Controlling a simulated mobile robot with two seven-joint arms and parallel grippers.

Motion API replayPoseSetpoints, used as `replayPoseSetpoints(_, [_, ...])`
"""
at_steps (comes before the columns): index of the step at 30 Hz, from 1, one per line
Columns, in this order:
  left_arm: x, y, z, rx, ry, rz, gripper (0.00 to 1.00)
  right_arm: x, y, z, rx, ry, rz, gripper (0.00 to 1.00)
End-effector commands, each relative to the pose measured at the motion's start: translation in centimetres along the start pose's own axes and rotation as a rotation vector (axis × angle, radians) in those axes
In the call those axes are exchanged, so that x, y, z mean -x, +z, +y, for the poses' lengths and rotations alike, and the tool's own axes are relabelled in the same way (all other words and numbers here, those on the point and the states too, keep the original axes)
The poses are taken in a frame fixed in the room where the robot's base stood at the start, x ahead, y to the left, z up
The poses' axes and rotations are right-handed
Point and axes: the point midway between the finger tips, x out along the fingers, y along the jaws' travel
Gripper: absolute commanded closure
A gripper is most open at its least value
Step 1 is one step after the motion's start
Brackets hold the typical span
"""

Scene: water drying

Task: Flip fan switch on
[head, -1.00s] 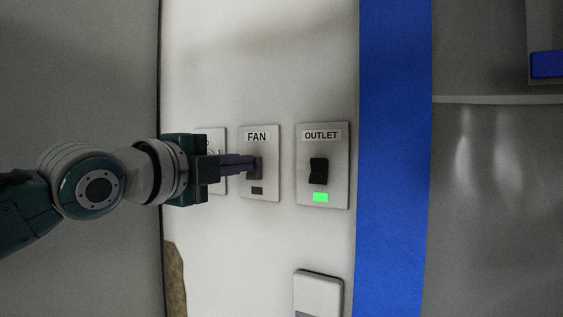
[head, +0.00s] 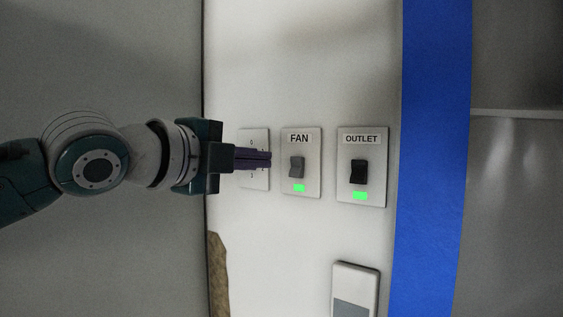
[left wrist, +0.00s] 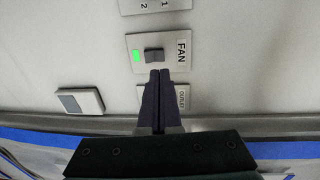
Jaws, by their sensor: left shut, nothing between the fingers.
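The fan switch plate (head: 312,180), labelled FAN, is on the white wall. In the left wrist view the fan rocker (left wrist: 154,55) and the lit green lamp (left wrist: 137,56) lie just beyond the fingertips (left wrist: 160,73). The fingers look apart from the rocker, though contact is hard to judge. My right gripper is not in view.
The outlet plate (head: 378,190), with a black rocker and a lit green lamp, is right of the fan plate. A numbered plate (head: 256,180) is partly behind my gripper. A white box (head: 355,280) is below, and a blue vertical strip (head: 432,150) stands right.

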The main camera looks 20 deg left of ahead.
Motion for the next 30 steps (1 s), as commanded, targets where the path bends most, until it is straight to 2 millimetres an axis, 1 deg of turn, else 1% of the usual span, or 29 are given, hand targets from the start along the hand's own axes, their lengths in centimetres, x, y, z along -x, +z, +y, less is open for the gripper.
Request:
replayPoseSetpoints(1, [1.0,0.1,0.5,-0.004,-0.001,0.000,1.00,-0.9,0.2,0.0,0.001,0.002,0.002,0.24])
replayPoseSetpoints(6, [3.9,0.0,0.3,-0.005,-0.001,0.000,1.00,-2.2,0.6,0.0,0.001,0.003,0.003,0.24])
replayPoseSetpoints(9, [5.2,0.1,0.2,-0.004,-0.001,-0.001,1.00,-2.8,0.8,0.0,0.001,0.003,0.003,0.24])
replayPoseSetpoints(12, [6.1,0.0,0.0,-0.003,0.000,-0.001,1.00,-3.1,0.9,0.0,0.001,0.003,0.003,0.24])
replayPoseSetpoints(17, [6.7,0.0,-0.2,0.000,0.000,0.001,1.00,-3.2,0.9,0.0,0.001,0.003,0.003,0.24])
replayPoseSetpoints(30, [6.7,-0.1,-0.2,0.003,0.002,0.001,1.00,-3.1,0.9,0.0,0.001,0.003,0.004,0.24])
